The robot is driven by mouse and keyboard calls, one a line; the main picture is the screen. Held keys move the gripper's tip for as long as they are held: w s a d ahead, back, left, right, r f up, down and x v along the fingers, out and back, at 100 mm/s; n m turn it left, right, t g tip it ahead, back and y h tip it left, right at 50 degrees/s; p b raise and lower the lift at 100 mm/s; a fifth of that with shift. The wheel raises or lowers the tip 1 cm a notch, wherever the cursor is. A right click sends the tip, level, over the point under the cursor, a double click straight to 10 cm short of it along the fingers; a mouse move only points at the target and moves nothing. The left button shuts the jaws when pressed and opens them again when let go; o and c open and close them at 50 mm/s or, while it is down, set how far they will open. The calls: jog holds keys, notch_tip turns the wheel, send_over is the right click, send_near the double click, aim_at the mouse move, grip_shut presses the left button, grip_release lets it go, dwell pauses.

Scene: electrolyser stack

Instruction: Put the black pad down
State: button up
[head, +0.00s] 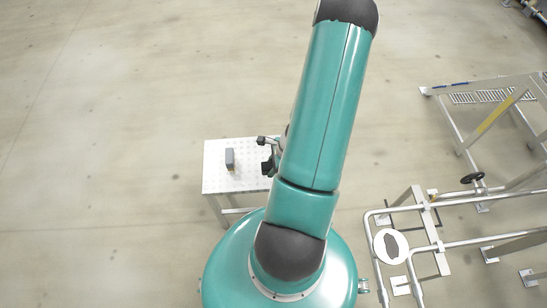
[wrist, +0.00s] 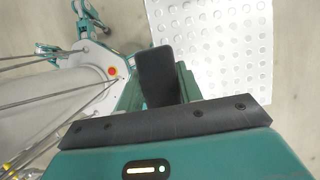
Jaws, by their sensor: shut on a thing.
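The black pad (wrist: 154,74) shows in the wrist view as a dark, round-cornered slab standing out from between the jaws. My gripper (wrist: 160,92) is shut on it. In the wrist view the pad is beside the left edge of the dimpled metal table top (wrist: 225,45); its height relative to the top is unclear. In the head view my gripper (head: 268,155) is at the right side of the small table (head: 214,182), partly hidden behind my arm. I cannot clearly make out the pad there.
A small grey block (head: 230,157) with a dark, yellowish base stands on the left part of the table. The table's front left is bare. Metal pipe rails (head: 440,245) and a frame with a black handwheel (head: 472,178) stand to the right. The floor at left is clear.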

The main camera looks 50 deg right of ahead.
jog(key=w+d+f, duration=0.2)
jog(key=d+f, duration=0.1)
jog(key=w+d+f, duration=0.2)
jog(key=d+f, duration=0.1)
jog(key=w+d+f, duration=0.2)
jog(key=d, duration=0.1)
jog(key=shift+w+d+f, duration=0.1)
jog(key=shift+w+f, duration=0.05)
jog(key=shift+f, duration=1.75)
jog(key=shift+f, duration=0.15)
jog(key=o, duration=1.2)
